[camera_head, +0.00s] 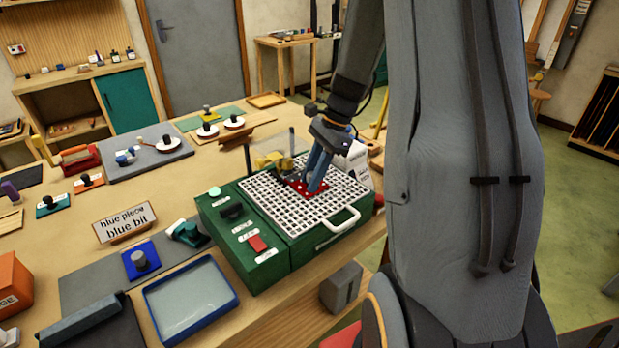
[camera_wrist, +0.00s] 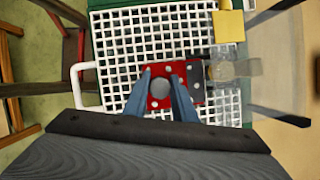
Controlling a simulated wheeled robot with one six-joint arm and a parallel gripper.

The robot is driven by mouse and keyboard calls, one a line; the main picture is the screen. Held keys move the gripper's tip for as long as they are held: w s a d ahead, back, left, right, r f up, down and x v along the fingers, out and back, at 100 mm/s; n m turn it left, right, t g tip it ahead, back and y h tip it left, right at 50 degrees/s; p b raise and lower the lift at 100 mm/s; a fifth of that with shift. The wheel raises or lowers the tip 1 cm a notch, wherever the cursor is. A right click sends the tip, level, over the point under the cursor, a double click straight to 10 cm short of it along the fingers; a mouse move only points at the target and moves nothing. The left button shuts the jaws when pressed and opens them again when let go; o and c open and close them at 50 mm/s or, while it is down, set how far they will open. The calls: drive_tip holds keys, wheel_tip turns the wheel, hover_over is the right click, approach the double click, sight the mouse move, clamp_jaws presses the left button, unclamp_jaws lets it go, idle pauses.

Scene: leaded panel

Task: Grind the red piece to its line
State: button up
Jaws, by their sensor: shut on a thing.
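The red piece (camera_wrist: 158,104) is a flat red plate with pale dots and a round grey knob. It lies at the white grid top of the green grinder (camera_head: 302,251), and in the head view the red piece (camera_head: 313,191) is partly behind my gripper. My gripper (camera_head: 316,186) points down over the grid, its two blue-grey fingers closed on the knob. In the wrist view my gripper (camera_wrist: 163,88) has one finger on each side of the knob. A dark block (camera_wrist: 194,82) and a clear guard (camera_wrist: 236,69) are right beside the red piece. The line on it cannot be made out.
A yellow block (camera_wrist: 229,26) stands at the grid's edge. A blue-rimmed tray (camera_head: 191,299), a blue piece (camera_head: 141,261) and a sign (camera_head: 125,222) lie left of the grinder. Much of the grid is clear.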

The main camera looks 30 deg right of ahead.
drive_tip(key=shift+w+d, duration=0.3)
drive_tip(key=shift+d, duration=0.45)
drive_tip(key=shift+a, duration=0.1)
drive_tip(key=shift+s+a+p, duration=0.2)
drive_tip(key=shift+a, duration=0.45)
drive_tip(key=shift+s+a+p, duration=0.15)
drive_tip(key=shift+a+p, duration=0.05)
drive_tip(key=shift+a, duration=0.45)
drive_tip(key=shift+a, duration=0.15)
drive_tip(key=shift+s+a+p, duration=0.15)
drive_tip(key=shift+a+p, duration=0.15)
drive_tip(key=shift+a, duration=0.95)
drive_tip(key=shift+d, duration=0.2)
drive_tip(key=shift+d, duration=1.25)
